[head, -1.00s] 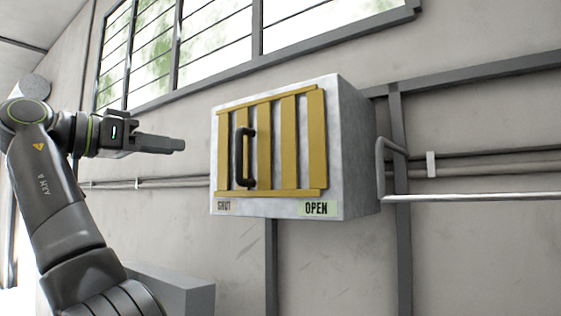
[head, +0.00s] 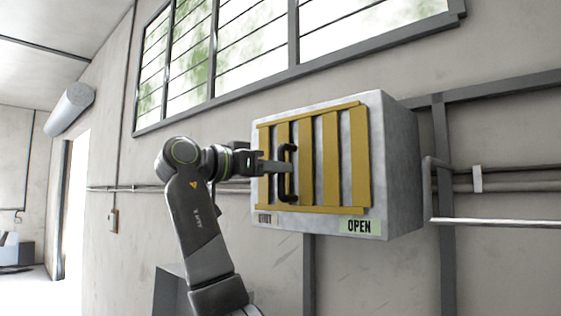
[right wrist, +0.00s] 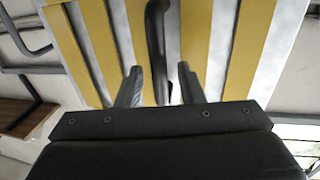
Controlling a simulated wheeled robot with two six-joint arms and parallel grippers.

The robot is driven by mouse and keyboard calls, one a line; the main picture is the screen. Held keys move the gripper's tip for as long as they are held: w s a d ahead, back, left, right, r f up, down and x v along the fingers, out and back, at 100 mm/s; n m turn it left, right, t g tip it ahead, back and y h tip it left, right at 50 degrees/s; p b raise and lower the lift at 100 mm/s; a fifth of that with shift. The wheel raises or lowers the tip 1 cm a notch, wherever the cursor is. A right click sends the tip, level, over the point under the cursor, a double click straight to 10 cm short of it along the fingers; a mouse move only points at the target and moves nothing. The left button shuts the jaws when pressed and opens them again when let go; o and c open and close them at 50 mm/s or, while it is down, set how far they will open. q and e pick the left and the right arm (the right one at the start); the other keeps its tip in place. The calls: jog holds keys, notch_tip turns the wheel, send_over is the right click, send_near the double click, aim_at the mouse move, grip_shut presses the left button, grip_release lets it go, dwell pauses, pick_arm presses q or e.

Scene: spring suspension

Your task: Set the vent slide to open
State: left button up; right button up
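The vent is a grey box (head: 402,165) on the wall with a yellow slatted front (head: 331,160). A dark upright bar handle (head: 290,190) stands on the slats toward the left, nearer the SHUT label (head: 266,219) than the green OPEN label (head: 359,226). My right gripper (head: 284,168) reaches in from the left at the handle's height. In the right wrist view, the two fingers of the right gripper (right wrist: 161,84) are apart, with the handle (right wrist: 155,40) between them and visible gaps on both sides. My left gripper is not in view.
A window (head: 250,50) is above. The space in front of the slats is otherwise clear.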

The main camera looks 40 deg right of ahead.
jog(key=shift+s+d, duration=0.15)
jog(key=shift+d, duration=1.05)
jog(key=shift+a, duration=0.1)
jog(key=shift+c, duration=1)
grip_shut()
